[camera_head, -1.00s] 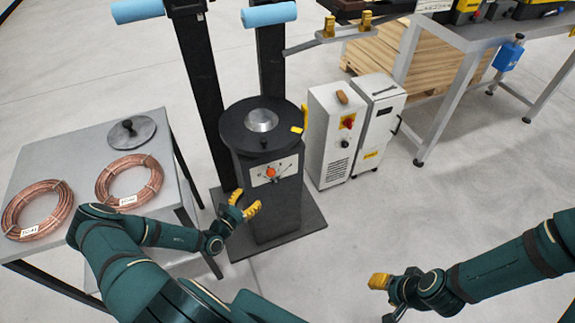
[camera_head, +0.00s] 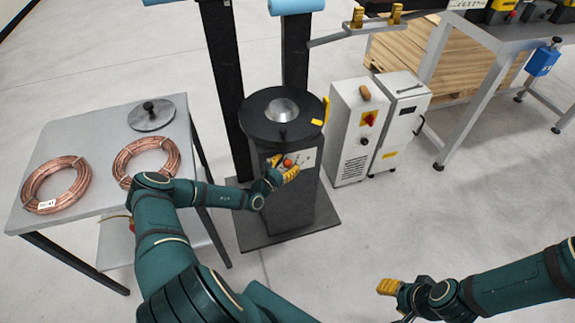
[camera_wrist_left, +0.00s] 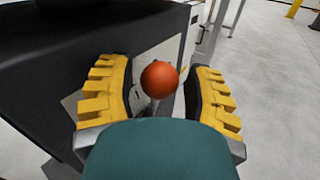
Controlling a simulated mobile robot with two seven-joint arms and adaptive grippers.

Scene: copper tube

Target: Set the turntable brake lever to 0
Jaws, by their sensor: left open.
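The turntable (camera_head: 283,117) stands at the centre of the head view, a black pedestal with a round top and a silver centre. Its brake lever has an orange-red ball knob (camera_head: 288,163) in front of a pale dial plate (camera_head: 304,158) on the front face. The dial's marks are too small or covered to read. My left gripper (camera_head: 284,170) is at the plate, its yellow fingers open. In the left wrist view the knob (camera_wrist_left: 159,80) sits between the two open fingers, with space on both sides. My right gripper (camera_head: 388,287) is low at the right, away from the turntable; its opening is unclear.
A grey table (camera_head: 90,137) at left holds two copper coils and a round disc with a knob (camera_head: 151,114). White cabinets (camera_head: 376,126) stand right of the turntable. A workbench (camera_head: 480,30) is at the back right. The floor at front right is clear.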

